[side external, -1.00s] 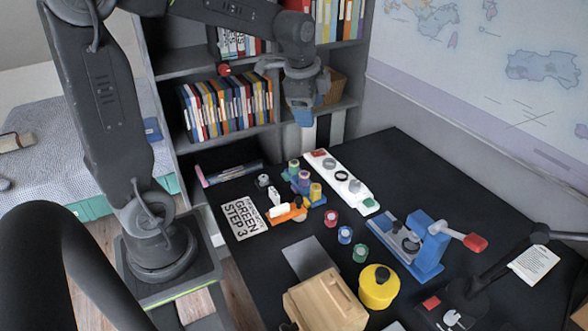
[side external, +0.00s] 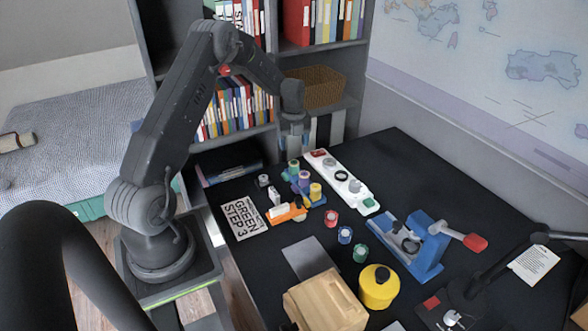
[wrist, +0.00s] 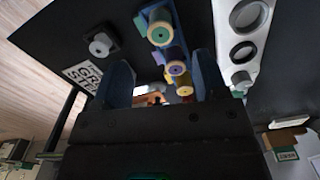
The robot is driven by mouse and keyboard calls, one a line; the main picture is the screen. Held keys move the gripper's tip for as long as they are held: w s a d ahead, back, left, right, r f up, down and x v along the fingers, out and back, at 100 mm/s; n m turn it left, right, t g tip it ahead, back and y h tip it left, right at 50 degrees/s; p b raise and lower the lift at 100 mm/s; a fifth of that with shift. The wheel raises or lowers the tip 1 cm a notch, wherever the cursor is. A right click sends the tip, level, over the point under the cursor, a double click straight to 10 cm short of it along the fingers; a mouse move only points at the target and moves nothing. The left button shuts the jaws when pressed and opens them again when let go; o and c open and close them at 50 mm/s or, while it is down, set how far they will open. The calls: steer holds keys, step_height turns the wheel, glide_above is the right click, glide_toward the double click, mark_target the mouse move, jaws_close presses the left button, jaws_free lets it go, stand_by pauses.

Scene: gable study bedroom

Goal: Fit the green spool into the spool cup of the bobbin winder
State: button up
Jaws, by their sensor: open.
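The green spool (side external: 294,167) stands at the far end of a blue rack (wrist: 143,22), beside a purple spool (side external: 304,176) and a yellow spool (side external: 316,191). In the wrist view the green-topped spool (wrist: 160,34) shows beyond my fingers. My gripper (side external: 293,143) hangs above and behind the rack, pointing down. In the wrist view my gripper (wrist: 162,62) is open with nothing held. A long white unit (side external: 329,168) with round dark-ringed openings lies right of the rack. It may be the bobbin winder; its openings also show in the wrist view (wrist: 263,30).
A blue device (side external: 426,262) with a red handle stands to the right. Small red (side external: 331,218), blue (side external: 345,235) and green (side external: 361,253) reels lie nearer. A "GREEN STEP 3" card (side external: 242,217), yellow pot (side external: 379,288) and wooden box (side external: 325,302) are around. Shelves stand behind.

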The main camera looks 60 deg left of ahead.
mark_target(294, 162)
step_height(294, 162, down, 9)
steer(key=shift+d+f, duration=0.1)
steer(key=shift+d, duration=0.05)
stand_by(0.4)
steer(key=c, duration=1)
